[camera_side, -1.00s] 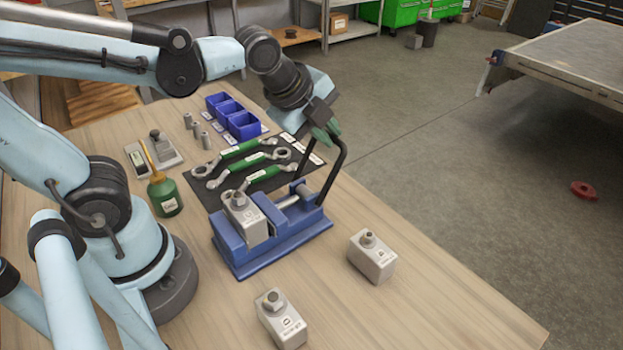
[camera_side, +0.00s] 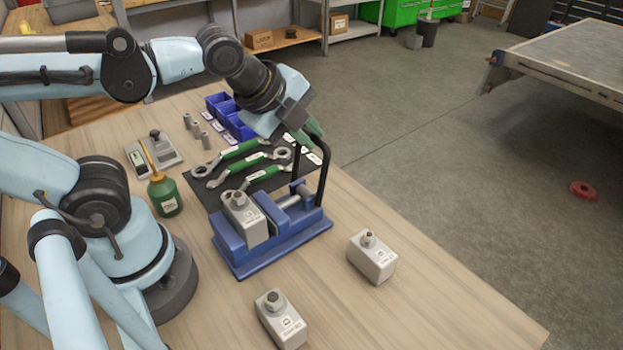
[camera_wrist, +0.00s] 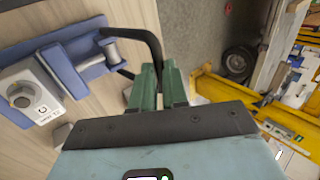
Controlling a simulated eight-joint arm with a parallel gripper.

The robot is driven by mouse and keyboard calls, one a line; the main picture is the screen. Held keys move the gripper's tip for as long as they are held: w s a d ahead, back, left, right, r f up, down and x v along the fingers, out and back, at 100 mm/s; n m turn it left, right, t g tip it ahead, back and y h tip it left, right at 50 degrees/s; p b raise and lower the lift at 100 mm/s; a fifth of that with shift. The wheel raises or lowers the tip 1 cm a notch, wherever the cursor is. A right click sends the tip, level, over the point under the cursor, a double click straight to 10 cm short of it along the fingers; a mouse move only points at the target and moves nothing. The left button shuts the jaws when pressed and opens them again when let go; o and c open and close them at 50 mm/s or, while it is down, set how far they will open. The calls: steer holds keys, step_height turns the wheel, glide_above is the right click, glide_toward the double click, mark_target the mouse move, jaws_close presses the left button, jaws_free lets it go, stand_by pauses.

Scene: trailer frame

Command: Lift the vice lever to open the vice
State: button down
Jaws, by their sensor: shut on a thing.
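The blue vice (camera_side: 275,236) stands on the wooden bench, with a grey block with a bolt on top (camera_side: 243,220) between its jaws. Its black lever (camera_side: 324,170) stands up at the vice's right end. My gripper (camera_side: 308,132) is at the top of the lever, with its green fingers shut on it. In the wrist view the green fingers (camera_wrist: 158,84) close around the black lever (camera_wrist: 140,36), and the vice (camera_wrist: 75,58) lies to the left. The exact contact between fingers and lever is partly hidden.
Two loose grey blocks, one at the right (camera_side: 372,257) and one in front (camera_side: 281,318), stand on the bench (camera_side: 420,300). Green wrenches (camera_side: 245,165) lie on a dark mat behind the vice. Blue bins (camera_side: 222,108) and a green bottle (camera_side: 165,195) stand further left.

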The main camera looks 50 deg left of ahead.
steer(key=shift+s+f+g, duration=0.3)
steer(key=shift+s+f, duration=0.2)
steer(key=shift+s, duration=0.05)
steer(key=c, duration=1.1)
jaws_free()
steer(key=shift+c, duration=0.2)
steer(key=shift+r, duration=0.1)
step_height(320, 180, up, 11)
steer(key=s, duration=0.2)
steer(key=shift+s, duration=0.35)
